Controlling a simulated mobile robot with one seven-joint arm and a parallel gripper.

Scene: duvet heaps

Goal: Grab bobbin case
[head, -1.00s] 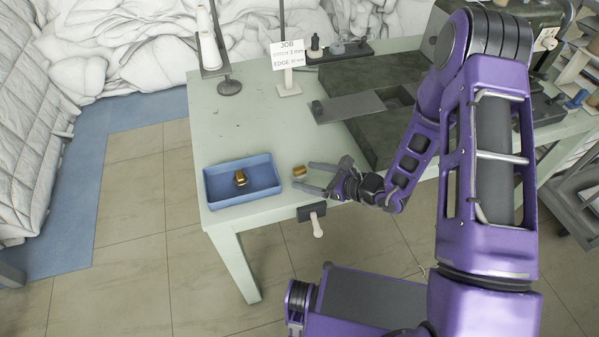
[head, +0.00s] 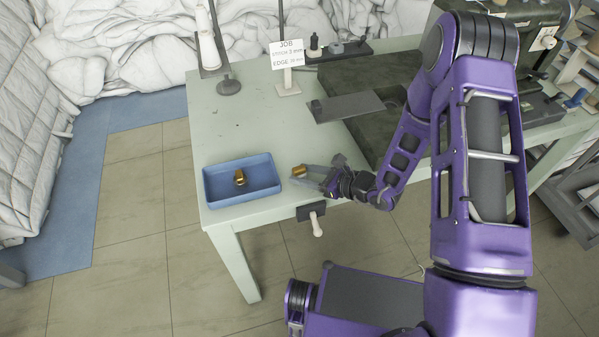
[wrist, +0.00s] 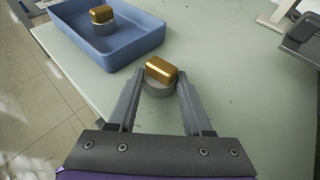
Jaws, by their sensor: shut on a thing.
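A small bobbin case (wrist: 160,78), gold on top with a grey round base, stands between my fingertips in the wrist view. It also shows in the head view (head: 299,171), to the right of the blue tray. My gripper (wrist: 158,88) is shut on it, with one grey finger against each side; in the head view my gripper (head: 305,175) reaches in from the right. A similar gold and grey piece (wrist: 101,18) sits inside the blue tray (wrist: 137,53), and it shows there in the head view too (head: 240,177).
The pale green table (head: 250,120) has free room behind the tray. A job sign (head: 287,56), a thread stand (head: 228,86) and a grey plate (head: 346,107) stand farther back. A dark clamp with a pale handle (head: 317,226) hangs at the front edge.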

